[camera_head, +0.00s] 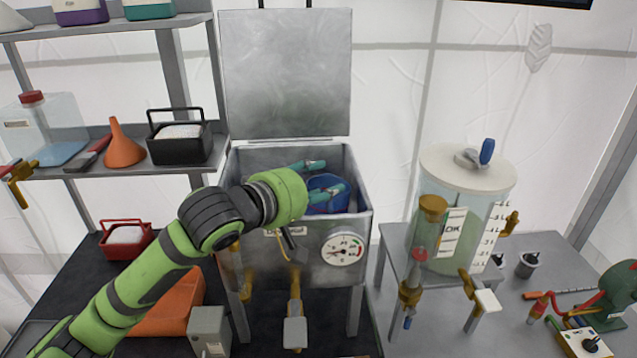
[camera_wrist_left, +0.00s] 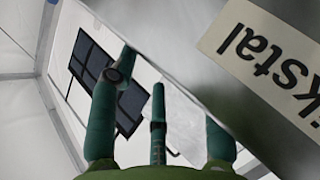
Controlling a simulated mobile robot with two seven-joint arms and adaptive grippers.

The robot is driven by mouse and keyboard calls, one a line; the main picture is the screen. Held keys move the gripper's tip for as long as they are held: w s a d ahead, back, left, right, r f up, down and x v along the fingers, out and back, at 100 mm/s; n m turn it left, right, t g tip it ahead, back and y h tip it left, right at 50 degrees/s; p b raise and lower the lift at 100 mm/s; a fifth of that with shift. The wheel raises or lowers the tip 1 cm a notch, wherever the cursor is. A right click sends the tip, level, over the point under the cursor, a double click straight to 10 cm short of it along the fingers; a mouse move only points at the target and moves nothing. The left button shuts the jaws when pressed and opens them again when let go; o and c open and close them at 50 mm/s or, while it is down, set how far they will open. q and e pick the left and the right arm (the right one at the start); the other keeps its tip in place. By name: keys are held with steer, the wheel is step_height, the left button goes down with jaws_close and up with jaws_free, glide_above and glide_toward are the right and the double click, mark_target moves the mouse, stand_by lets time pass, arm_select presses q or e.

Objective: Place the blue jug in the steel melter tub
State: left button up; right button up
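The steel melter tub (camera_head: 255,160) stands open in the head view, its lid (camera_head: 287,75) raised at the back. The blue jug (camera_head: 329,203) is inside the tub at its right side, partly hidden by my fingers and the front wall. My left gripper (camera_head: 327,176) reaches over the tub's front with its teal fingers above and in front of the jug. In the left wrist view its fingers (camera_wrist_left: 160,85) are spread with nothing between them, and the jug does not show there. A labelled steel surface (camera_wrist_left: 225,65) lies close beside the fingers. My right gripper is not in view.
A shelf (camera_head: 110,165) with a funnel (camera_head: 122,146) and a black basket (camera_head: 180,142) stands left. A clear tank (camera_head: 447,215) with a white lid stands on a small table to the right. A dial (camera_head: 343,249) and taps project from the tub's front.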

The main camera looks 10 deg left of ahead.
arm_select(q)
steer(key=shift+r, duration=0.15)
steer(key=r+b+v, duration=0.1)
steer(key=b+v, duration=0.2)
steer(key=v, duration=0.9)
steer(key=shift+b, duration=0.3)
stand_by(0.3)
steer(key=shift+f, duration=0.1)
